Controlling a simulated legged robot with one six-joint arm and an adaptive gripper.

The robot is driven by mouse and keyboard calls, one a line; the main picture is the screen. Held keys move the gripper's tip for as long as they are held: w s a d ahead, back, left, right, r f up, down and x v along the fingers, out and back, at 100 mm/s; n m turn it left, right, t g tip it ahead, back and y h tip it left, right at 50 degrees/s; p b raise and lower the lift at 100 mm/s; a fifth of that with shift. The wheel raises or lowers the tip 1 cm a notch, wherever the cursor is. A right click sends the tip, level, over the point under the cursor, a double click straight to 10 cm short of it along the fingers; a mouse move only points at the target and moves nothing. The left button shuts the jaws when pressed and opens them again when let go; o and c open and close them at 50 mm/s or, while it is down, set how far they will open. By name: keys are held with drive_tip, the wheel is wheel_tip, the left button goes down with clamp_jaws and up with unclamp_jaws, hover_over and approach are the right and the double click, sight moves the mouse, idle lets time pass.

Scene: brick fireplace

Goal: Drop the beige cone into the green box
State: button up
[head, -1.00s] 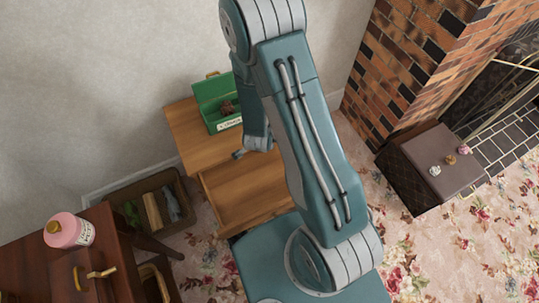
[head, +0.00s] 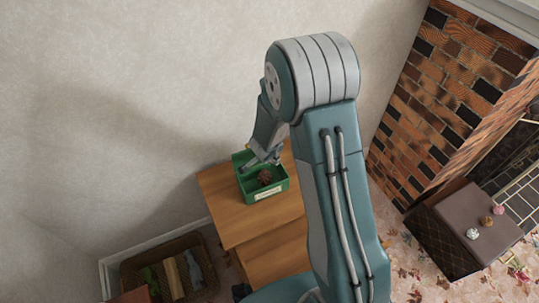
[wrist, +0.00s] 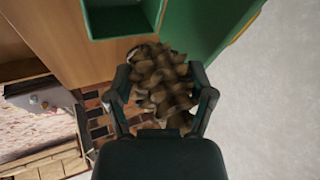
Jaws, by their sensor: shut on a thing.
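The beige cone (wrist: 162,82), a scaly brown-beige pine cone, is between the fingers of my gripper (wrist: 161,88) in the wrist view. My gripper is shut on it. The green box (head: 277,188) stands on a wooden cabinet in the head view, with a pale label on its front. A dark reddish-brown cone (head: 264,177) shows inside it. My gripper (head: 262,162) is at the box's left rear, over or close to its opening; the exact height is unclear. I cannot make out the held cone apart in the head view. The box's green wall (wrist: 205,30) also shows in the wrist view.
The wooden cabinet (head: 228,210) stands by the wall, with a lower wooden surface in front. A basket (head: 205,285) with several items is at lower left. A brown chest (head: 455,225) with small objects on top stands by the brick fireplace (head: 450,90) at right.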

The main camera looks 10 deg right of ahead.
drive_tip(key=f, duration=0.1)
drive_tip(key=a+f, duration=0.1)
drive_tip(key=f, duration=0.1)
drive_tip(key=a+f, duration=0.1)
drive_tip(key=shift+a+f, duration=0.15)
drive_tip(key=shift+f, duration=0.1)
drive_tip(key=shift+d+f, duration=0.15)
drive_tip(key=shift+d, duration=0.6)
drive_tip(key=o, duration=0.9)
drive_tip(key=shift+a, duration=0.5)
drive_tip(key=shift+d, duration=0.1)
